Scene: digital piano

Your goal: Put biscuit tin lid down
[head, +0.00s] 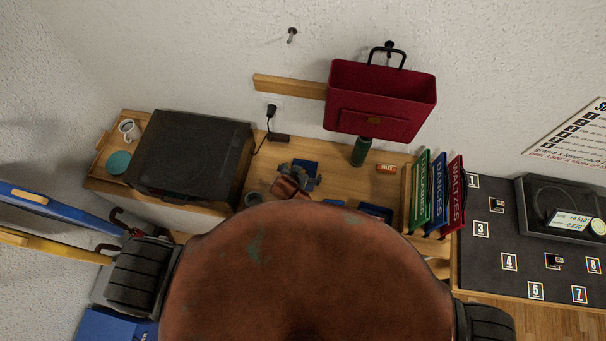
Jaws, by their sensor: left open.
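My left gripper (298,175), with grey fingers on a copper-coloured wrist, is over the wooden worktop (335,185) near the middle of the head view. It is open. A flat dark blue piece (306,167) lies right beside its fingers and may be the biscuit tin lid; contact cannot be made out. Another dark blue, box-like thing (376,211) sits to the right, partly hidden by my copper body, and may be the tin. My right gripper is not in view.
A black box-shaped appliance (190,155) stands left, beside a tray with a white mug (129,129) and a teal disc (118,162). A green bottle (361,152), an orange packet (386,169) and upright books (437,192) stand right. A red holder (381,97) hangs above.

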